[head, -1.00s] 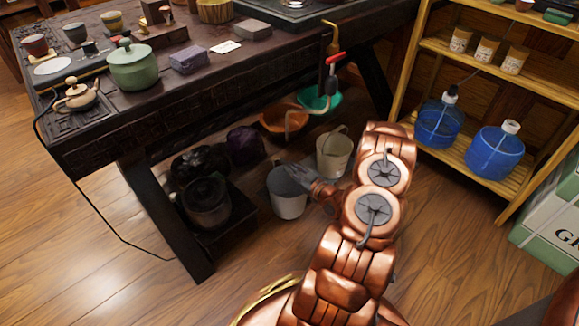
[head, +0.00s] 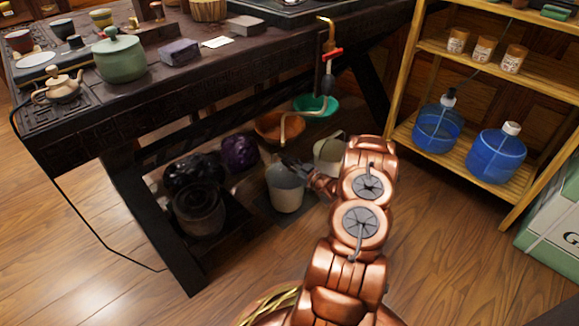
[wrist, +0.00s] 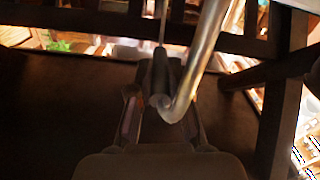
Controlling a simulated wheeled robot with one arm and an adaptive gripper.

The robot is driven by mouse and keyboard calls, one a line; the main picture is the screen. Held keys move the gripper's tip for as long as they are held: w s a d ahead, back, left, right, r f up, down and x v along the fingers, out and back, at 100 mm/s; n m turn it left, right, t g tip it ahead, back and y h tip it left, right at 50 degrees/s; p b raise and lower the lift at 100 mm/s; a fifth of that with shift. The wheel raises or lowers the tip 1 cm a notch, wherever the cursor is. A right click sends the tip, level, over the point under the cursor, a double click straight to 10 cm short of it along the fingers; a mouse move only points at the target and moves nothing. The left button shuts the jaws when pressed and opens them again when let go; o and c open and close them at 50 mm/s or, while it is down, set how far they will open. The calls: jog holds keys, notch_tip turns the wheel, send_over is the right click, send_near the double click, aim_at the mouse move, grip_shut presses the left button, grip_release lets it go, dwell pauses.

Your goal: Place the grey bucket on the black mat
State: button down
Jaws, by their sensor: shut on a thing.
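The grey bucket (head: 286,190) stands upright under the dark table in the head view. My gripper (head: 291,165) is at its rim and is shut on it, probably at the handle. The black mat (head: 262,207) shows as a dark patch around and below the bucket, which hides part of it. I cannot tell whether the bucket's base touches the mat. In the wrist view my gripper's fingers (wrist: 158,105) are closed on a dark cylindrical piece with a thin wire above it.
A cream bucket (head: 328,154) stands just right. An orange bowl (head: 270,127), a green basin (head: 316,106), dark bags (head: 193,172) and a dark pot (head: 199,211) crowd the space. A table leg (head: 150,225) stands left.

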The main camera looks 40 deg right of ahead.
jog(key=shift+f, duration=0.1)
jog(key=shift+f, duration=0.15)
jog(key=c, duration=1.1)
grip_release()
jog(key=shift+s+r, duration=0.2)
jog(key=s+p, duration=0.5)
jog(key=s, duration=0.6)
jog(key=shift+s+a, duration=0.15)
jog(key=shift+s, duration=0.15)
jog(key=shift+f, duration=0.1)
